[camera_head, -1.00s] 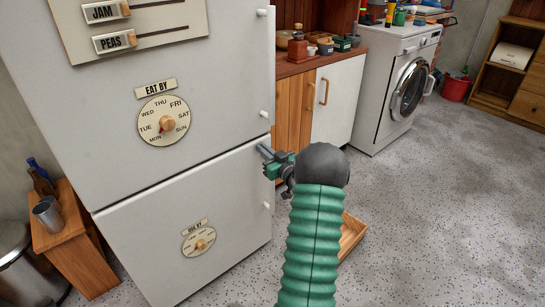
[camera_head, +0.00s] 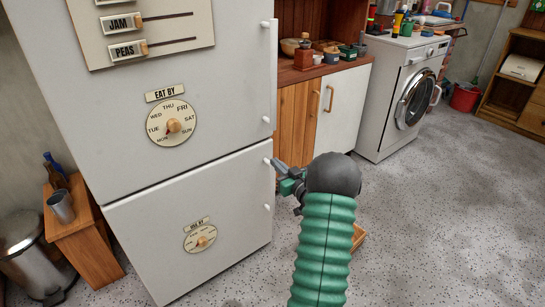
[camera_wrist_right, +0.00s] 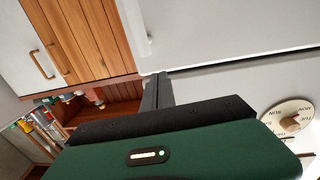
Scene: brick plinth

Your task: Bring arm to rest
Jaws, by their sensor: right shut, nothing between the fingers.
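My right gripper (camera_head: 273,164) is shut and empty at the end of my green bellows arm. In the head view it appears in front of the right edge of the white fridge (camera_head: 150,225), near the top of the lower door. I cannot tell whether it touches the fridge. In the right wrist view its dark fingers (camera_wrist_right: 157,92) are together, with the fridge door (camera_wrist_right: 225,85) beyond. My left gripper is not in view.
The fridge carries an EAT BY dial (camera_head: 172,123) and a smaller dial (camera_head: 201,238). A wooden cabinet (camera_head: 294,122) and a washing machine (camera_head: 375,120) stand behind. A wooden crate (camera_head: 358,237) is partly hidden by my arm. The floor (camera_head: 450,220) at right is clear.

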